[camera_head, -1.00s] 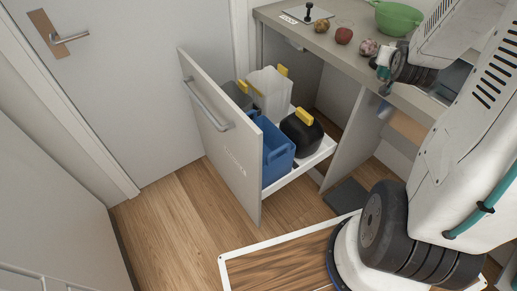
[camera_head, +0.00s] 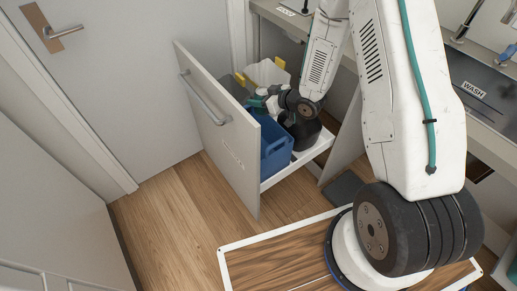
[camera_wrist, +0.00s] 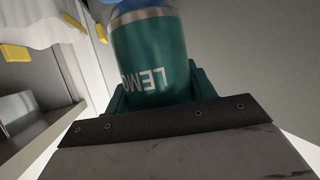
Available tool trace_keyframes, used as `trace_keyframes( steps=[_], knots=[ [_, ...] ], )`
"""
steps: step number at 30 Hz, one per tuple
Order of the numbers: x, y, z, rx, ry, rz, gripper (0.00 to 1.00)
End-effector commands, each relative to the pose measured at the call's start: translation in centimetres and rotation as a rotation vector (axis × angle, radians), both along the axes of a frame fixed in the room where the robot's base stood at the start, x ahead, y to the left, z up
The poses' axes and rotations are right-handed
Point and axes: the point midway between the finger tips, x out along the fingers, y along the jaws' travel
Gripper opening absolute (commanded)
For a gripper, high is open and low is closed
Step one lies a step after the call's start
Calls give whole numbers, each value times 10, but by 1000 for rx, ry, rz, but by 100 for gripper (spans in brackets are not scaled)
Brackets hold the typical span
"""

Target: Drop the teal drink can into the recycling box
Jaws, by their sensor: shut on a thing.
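The teal drink can (camera_wrist: 152,50), with "LEMO" lettering and a silver rim, is held in my gripper (camera_wrist: 160,88) in the wrist view. In the head view my gripper (camera_head: 262,102) is over the pulled-out drawer, at the blue box (camera_head: 277,148), which I take as the recycling box. The can is hard to make out there. A bit of blue shows past the can's far end in the wrist view. The arm hides part of the box's back and the bins beside it.
The open drawer front (camera_head: 217,125) stands left of the box. A black container (camera_head: 305,132) is to the right and a pale translucent container (camera_head: 266,73) behind. The counter edge (camera_head: 345,62) is close to the arm.

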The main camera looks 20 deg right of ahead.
Motion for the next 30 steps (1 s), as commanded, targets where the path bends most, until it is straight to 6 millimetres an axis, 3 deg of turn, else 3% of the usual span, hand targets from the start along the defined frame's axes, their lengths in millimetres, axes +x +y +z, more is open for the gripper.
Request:
trace_keyframes(
  steps=[15,28,29,30],
  knots=[
    [0,1,-52,0,2,5,33],
    [-1,1,-61,-1,1,4,33],
    [-1,1,-61,-1,1,4,58],
    [-1,1,-61,-1,1,4,69]
  ],
)
